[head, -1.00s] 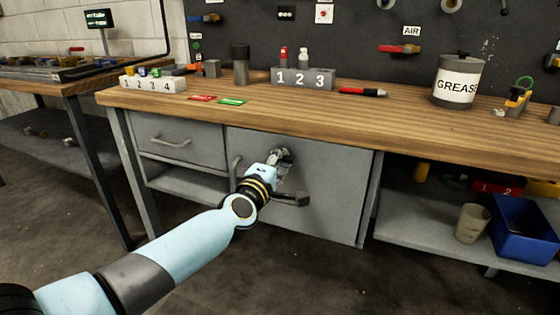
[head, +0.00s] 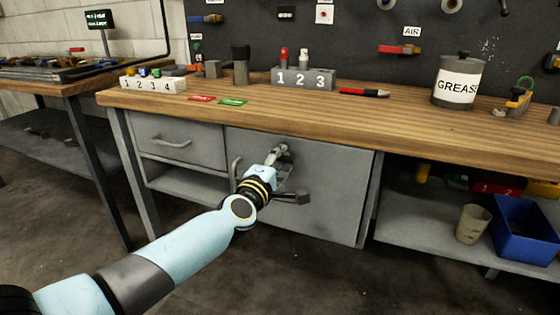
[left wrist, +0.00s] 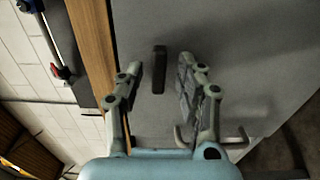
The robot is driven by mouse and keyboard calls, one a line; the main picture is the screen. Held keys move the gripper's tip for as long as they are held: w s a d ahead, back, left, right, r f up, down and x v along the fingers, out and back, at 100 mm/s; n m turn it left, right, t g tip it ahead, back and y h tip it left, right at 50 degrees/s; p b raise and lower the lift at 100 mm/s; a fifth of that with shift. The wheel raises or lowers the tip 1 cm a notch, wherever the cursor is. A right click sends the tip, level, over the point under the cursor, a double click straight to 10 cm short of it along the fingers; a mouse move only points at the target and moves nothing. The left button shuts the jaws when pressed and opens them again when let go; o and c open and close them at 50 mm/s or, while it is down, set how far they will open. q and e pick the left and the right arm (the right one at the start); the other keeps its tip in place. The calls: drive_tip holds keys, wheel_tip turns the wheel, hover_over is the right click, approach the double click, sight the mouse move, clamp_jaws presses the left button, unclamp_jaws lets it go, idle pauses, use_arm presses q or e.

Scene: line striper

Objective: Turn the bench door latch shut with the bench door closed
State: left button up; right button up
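The bench door (head: 335,180) is the grey panel under the wooden bench top and looks closed. My left gripper (head: 284,172) is in front of it, with its fingers toward the panel. In the left wrist view, my left gripper (left wrist: 160,70) is open. A short dark bar, seemingly the latch (left wrist: 159,68), shows between its fingers, apart from both in the picture. It lies roughly along the bench top's edge. Contact in depth cannot be told. In the head view the gripper largely covers this area. My right gripper is not in view.
A curved door pull (head: 236,170) stands left of my gripper and also shows in the left wrist view (left wrist: 225,139). A drawer (head: 180,145) is at the left. A blue bin (head: 525,235) and a cup (head: 472,223) are on the right shelf. The floor in front is clear.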

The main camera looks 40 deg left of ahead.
use_arm(q)
drive_tip(key=v, duration=1.2)
idle(0.3)
drive_tip(key=s+d+f+m+g+h, duration=0.1)
drive_tip(key=s+f+m+g, duration=0.3)
drive_tip(key=f, duration=0.6)
drive_tip(key=s+d+f+m+g+h, duration=0.1)
drive_tip(key=s+f+m, duration=0.2)
drive_tip(key=s+f, duration=0.55)
drive_tip(key=s+d+f+m+g+h, duration=0.1)
drive_tip(key=s+f+m+g, duration=0.2)
drive_tip(key=f, duration=0.9)
drive_tip(key=s+f+m+g, duration=0.3)
drive_tip(key=s+f, duration=0.1)
drive_tip(key=s, duration=0.6)
drive_tip(key=s+f+m+g, duration=0.3)
drive_tip(key=s+f+m, duration=0.1)
drive_tip(key=s, duration=0.6)
drive_tip(key=s+f+m+g, duration=0.3)
drive_tip(key=s+f, duration=0.3)
drive_tip(key=s, duration=0.4)
drive_tip(key=shift+m, duration=0.5)
drive_tip(key=shift+s, duration=0.1)
